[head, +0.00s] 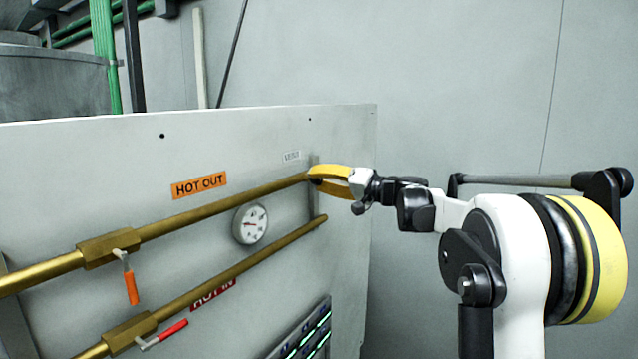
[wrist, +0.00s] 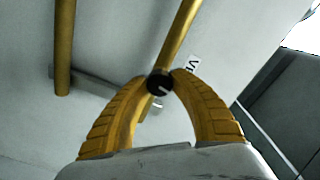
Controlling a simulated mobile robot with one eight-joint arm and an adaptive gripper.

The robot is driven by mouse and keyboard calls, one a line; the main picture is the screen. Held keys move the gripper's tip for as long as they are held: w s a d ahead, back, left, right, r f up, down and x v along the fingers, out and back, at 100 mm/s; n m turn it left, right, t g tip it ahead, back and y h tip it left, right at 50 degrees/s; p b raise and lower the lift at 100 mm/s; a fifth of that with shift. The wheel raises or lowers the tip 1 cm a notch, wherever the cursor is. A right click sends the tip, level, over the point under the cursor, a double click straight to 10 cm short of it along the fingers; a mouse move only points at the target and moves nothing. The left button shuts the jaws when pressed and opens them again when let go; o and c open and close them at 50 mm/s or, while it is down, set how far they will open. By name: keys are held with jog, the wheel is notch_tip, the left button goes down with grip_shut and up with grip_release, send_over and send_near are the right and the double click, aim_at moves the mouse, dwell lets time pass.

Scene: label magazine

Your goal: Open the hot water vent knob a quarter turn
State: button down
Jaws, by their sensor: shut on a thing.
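The vent knob shows in the wrist view as a small round black knob (wrist: 159,82) with a white mark on its face. It sits at the end of the upper brass pipe (head: 225,203), the one by the orange "HOT OUT" label (head: 199,185). My gripper (head: 314,175) has its yellow fingers around the knob. In the wrist view the two fingertips (wrist: 160,80) touch the knob from both sides. In the head view the fingers hide the knob. A small white vent label (wrist: 192,63) is beside it, partly covered by a finger.
A round gauge (head: 250,223) sits between the upper pipe and the lower brass pipe (head: 235,273). An orange-handled valve (head: 131,287) and a red-handled valve (head: 165,335) are at left. A dark panel with green lights (head: 305,335) is below. Open room lies right of the board.

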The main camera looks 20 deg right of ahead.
jog(key=m+b, duration=0.1)
jog(key=m, duration=0.2)
jog(key=shift+f+m, duration=0.1)
jog(key=shift+m, duration=0.2)
jog(key=m+b, duration=0.1)
jog(key=m, duration=0.2)
jog(key=shift+m+b, duration=0.3)
jog(key=m+b, duration=0.1)
jog(key=m, duration=0.5)
jog(key=shift+g, duration=0.3)
jog(key=c, duration=1.1)
grip_release()
jog(key=shift+o, duration=0.2)
jog(key=v, duration=1.2)
jog(key=shift+w+d, duration=0.1)
jog(key=shift+d, duration=0.05)
